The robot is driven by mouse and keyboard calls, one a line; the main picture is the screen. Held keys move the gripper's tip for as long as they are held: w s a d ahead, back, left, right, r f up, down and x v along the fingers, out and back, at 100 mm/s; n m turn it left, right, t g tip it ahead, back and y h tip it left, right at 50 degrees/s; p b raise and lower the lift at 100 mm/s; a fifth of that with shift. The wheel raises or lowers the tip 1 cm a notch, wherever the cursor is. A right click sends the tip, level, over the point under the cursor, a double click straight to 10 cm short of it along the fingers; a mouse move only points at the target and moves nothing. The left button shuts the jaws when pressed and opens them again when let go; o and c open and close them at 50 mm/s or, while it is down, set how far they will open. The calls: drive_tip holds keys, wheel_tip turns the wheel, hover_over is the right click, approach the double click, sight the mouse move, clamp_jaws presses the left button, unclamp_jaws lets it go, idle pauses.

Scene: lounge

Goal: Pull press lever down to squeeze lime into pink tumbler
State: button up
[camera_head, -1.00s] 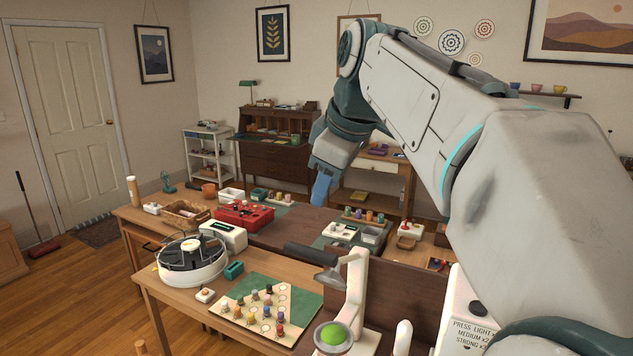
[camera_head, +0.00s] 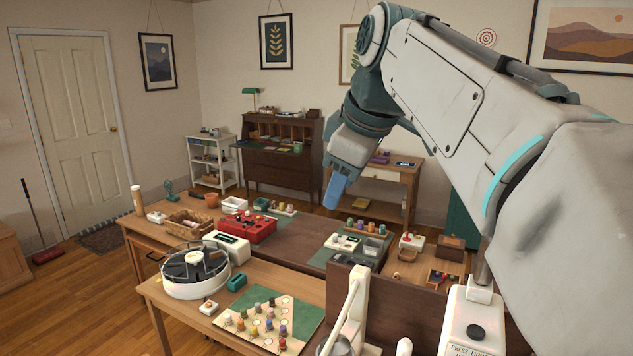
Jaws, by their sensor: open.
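The press stands at the bottom edge, with a pale upright post (camera_head: 358,300). Its white lever (camera_head: 341,318) slopes steeply down to the left from the post top. A grey metal part (camera_head: 340,346) shows at the lower end, cut by the frame edge. The lime and the lever's dark handle are not visible. The pink tumbler cannot be made out. My gripper (camera_head: 336,194), with blue fingers, is open and empty in the picture, above and apart from the press.
A peg board (camera_head: 268,322) and a round white tray (camera_head: 195,272) are left of the press. A brown panel (camera_head: 400,307) stands behind it. My arm covers the right side.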

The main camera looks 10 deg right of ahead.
drive_tip(key=shift+s+r, duration=0.35)
drive_tip(key=shift+r, duration=0.25)
drive_tip(key=shift+f, duration=0.1)
idle(3.0)
drive_tip(key=s+f+m, duration=0.3)
drive_tip(key=s+f, duration=0.1)
drive_tip(key=f, duration=0.6)
drive_tip(key=s+f+m+g+h+b, duration=0.1)
drive_tip(key=s+f+m, duration=0.3)
drive_tip(key=f, duration=0.6)
drive_tip(key=s+a+f+m+b, duration=0.1)
drive_tip(key=s+f+m, duration=0.2)
drive_tip(key=f, duration=0.8)
drive_tip(key=shift+s+h, duration=0.3)
drive_tip(key=shift+s, duration=0.2)
